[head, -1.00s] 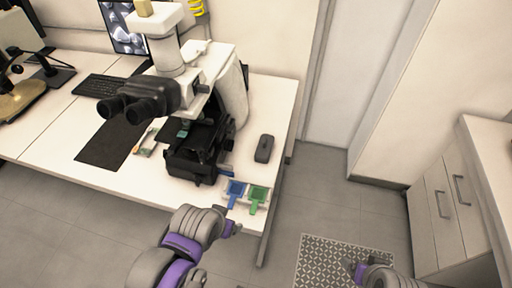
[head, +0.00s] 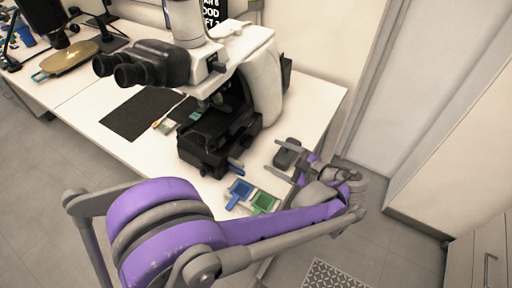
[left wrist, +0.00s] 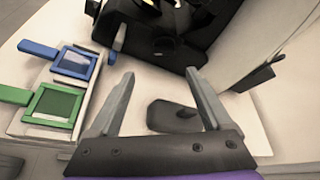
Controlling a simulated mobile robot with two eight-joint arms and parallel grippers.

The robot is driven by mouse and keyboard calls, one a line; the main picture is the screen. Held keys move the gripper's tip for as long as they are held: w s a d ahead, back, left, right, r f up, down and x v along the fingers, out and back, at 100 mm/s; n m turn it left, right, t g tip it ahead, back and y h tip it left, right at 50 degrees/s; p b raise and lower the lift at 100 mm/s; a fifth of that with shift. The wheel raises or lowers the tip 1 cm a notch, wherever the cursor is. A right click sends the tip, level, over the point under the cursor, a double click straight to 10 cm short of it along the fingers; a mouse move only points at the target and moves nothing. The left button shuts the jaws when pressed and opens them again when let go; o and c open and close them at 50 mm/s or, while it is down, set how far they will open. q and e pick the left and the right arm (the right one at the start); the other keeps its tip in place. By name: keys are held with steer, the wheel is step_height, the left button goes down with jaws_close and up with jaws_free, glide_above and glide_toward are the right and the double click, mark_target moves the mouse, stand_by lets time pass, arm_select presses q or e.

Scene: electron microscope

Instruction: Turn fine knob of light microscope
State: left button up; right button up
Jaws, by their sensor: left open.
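The light microscope (head: 235,75) is white with black eyepieces and a black lower body, and stands on the white table. A small grey knob (head: 236,164) sticks out of the side of its black base; it also shows in the left wrist view (left wrist: 118,38). I cannot tell whether this is the fine knob. My left gripper (head: 271,156) is open and empty to the right of the base, pointing toward it. In the left wrist view, its spread fingers (left wrist: 160,73) are apart from the black base and the knob. My right gripper is not in view.
A dark grey handheld device (head: 288,152) lies on the table beside my left gripper. Blue (head: 239,194) and green (head: 264,202) slide holders lie near the front edge. A black mat (head: 143,113) lies left of the microscope. The wall stands close behind.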

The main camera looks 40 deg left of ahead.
mark_target(251, 143)
arm_select(q)
steer(key=shift+y, duration=0.3)
steer(key=x, duration=0.7)
steer(key=b+x, duration=0.1)
steer(key=x, duration=0.2)
steer(key=shift+w+a, duration=0.3)
steer(key=shift+w, duration=0.05)
jaws_close()
